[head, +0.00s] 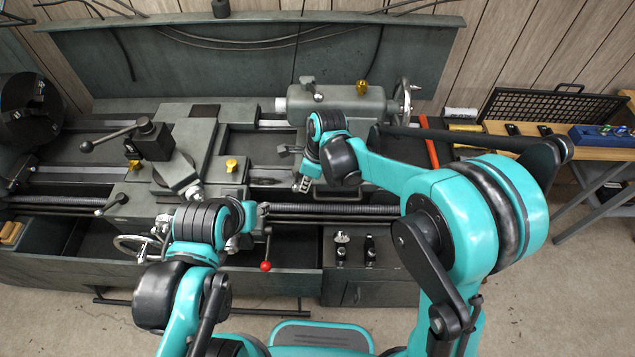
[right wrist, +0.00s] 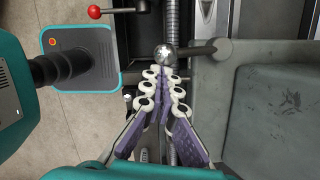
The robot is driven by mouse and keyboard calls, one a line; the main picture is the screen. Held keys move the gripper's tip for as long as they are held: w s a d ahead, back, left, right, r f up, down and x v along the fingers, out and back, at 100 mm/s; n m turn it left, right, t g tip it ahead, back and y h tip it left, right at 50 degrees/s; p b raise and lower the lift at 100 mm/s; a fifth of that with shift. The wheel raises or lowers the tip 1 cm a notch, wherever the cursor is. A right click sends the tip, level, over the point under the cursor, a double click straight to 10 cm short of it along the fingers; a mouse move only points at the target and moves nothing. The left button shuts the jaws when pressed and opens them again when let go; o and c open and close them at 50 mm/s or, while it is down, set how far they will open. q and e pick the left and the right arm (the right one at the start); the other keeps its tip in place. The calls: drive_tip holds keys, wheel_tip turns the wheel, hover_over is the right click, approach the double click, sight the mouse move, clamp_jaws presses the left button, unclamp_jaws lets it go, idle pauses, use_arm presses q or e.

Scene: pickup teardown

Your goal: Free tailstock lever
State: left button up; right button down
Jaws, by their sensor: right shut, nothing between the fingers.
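The grey tailstock (head: 335,108) stands on the lathe bed at the centre of the head view, with a handwheel (head: 404,100) at its right end. A lever with a dark knob (head: 284,151) sticks out low at its left side. In the right wrist view a lever with a silver ball (right wrist: 165,55) and a dark knob (right wrist: 222,47) lies right at my fingertips. My right gripper (head: 303,184) is shut and empty, its tips (right wrist: 161,72) close to or touching the ball; which, I cannot tell. My left gripper is mostly hidden behind its arm, near the carriage front.
The carriage and tool post (head: 153,140) stand left of the tailstock. A red-knobbed lever (head: 266,266) hangs at the lathe front. Two dark bottles (head: 370,252) stand on the front cabinet. A wooden bench (head: 510,145) with a blue tray is at the right.

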drive_tip(key=shift+s+a+m+b, duration=0.2)
drive_tip(key=shift+a+m, duration=0.2)
drive_tip(key=shift+a, duration=0.5)
drive_tip(key=shift+s+a+m+b, duration=0.15)
drive_tip(key=shift+a+m, duration=0.25)
drive_tip(key=shift+a, duration=0.5)
